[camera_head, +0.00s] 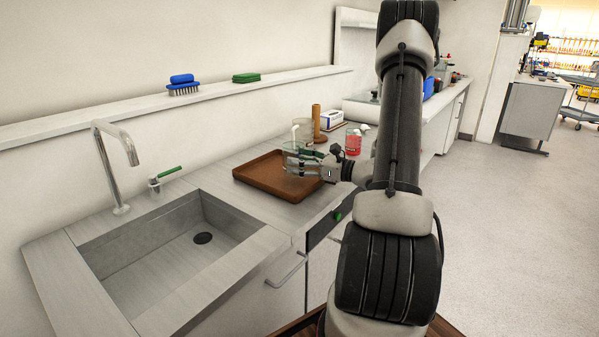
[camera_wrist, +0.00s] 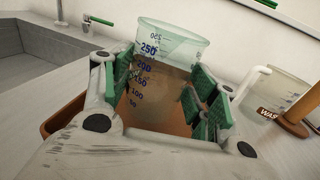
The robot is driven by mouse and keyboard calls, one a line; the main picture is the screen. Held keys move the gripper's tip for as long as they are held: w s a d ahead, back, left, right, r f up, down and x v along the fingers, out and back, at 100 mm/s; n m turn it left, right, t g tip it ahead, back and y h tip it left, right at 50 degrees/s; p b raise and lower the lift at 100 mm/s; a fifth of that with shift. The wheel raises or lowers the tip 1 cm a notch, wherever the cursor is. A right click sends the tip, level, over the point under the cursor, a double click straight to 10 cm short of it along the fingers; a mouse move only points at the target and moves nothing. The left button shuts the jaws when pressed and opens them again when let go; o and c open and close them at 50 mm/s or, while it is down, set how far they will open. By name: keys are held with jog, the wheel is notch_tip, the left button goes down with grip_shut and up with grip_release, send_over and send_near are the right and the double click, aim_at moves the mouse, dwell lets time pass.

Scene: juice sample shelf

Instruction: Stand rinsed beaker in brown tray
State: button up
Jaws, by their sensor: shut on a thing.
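A clear glass beaker (camera_wrist: 172,45) with blue volume marks stands between the green-padded fingers of my gripper (camera_wrist: 160,95) in the wrist view. My gripper is shut on it from both sides. In the head view the beaker (camera_head: 293,149) and my gripper (camera_head: 303,164) are over the right part of the brown tray (camera_head: 253,173). The tray lies on the counter to the right of the sink. Through the glass the brown tray surface shows. I cannot tell whether the beaker's base touches the tray.
A wash bottle (camera_head: 302,131), a brown cylinder (camera_head: 316,122), a white box (camera_head: 331,119) and a bottle of red liquid (camera_head: 353,141) stand behind the tray. The sink (camera_head: 160,240) is at the left. A shelf above holds a blue brush (camera_head: 183,85) and a green sponge (camera_head: 246,77).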

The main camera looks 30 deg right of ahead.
notch_tip(320, 180, down, 3)
jog(key=shift+f, duration=0.15)
jog(key=shift+a, duration=0.1)
jog(key=shift+f, duration=0.25)
